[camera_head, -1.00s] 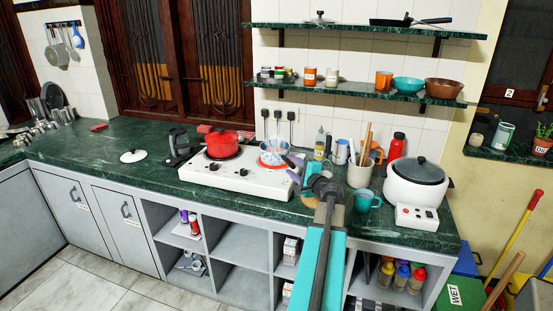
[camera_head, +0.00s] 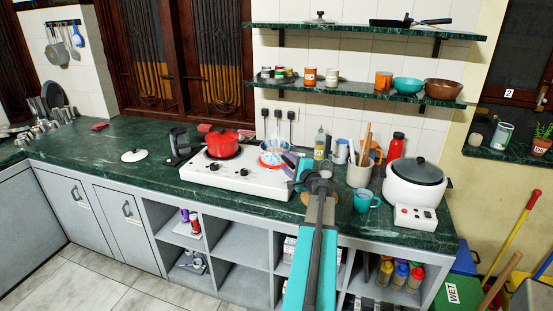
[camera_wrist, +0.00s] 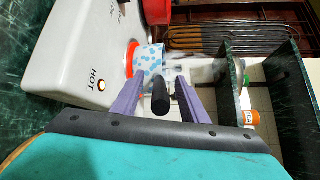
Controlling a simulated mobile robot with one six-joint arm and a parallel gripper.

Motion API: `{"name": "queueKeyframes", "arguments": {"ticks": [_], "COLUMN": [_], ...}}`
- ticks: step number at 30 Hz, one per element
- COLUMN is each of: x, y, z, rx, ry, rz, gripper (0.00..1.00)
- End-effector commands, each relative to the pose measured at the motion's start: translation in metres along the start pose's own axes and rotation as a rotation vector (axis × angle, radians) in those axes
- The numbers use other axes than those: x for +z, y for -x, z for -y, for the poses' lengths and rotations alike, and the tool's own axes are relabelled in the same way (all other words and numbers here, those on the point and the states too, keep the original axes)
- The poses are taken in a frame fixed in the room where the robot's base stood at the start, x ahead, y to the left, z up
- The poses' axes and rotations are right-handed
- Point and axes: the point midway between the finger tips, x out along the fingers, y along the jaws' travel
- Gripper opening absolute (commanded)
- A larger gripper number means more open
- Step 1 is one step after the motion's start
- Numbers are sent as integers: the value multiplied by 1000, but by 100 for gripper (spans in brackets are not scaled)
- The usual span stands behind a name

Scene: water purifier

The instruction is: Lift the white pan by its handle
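The white pan (camera_head: 271,156) with a blue pattern sits on the red right-hand burner of the white two-burner stove (camera_head: 222,176). In the wrist view the pan (camera_wrist: 148,60) is beyond my gripper (camera_wrist: 159,99). Its black handle (camera_wrist: 160,97) points toward the camera and lies between the two purple fingers. A gap shows on each side of the handle, so the fingers are open around it and not pressed on it. In the head view my gripper (camera_head: 291,164) is at the stove's right end, just right of the pan. My wrist partly hides the handle there.
A red pot (camera_head: 223,144) stands on the left burner. A container of utensils (camera_head: 359,174), a teal mug (camera_head: 366,200) and a rice cooker (camera_head: 415,184) stand to the right. Shelves (camera_head: 350,88) hang above. The counter left of the stove is mostly clear.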

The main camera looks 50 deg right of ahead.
Motion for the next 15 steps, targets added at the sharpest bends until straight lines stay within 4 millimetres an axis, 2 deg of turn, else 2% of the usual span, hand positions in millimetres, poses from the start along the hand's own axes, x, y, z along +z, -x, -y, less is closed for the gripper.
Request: {"name": "queueKeyframes", "arguments": {"ticks": [5,12,15], "x": [0,0,0], "y": [0,0,0], "z": [0,0,2], "rx": [0,0,-3], "ry": [0,0,-1], "rz": [0,0,0], "gripper": [40,0,0]}}
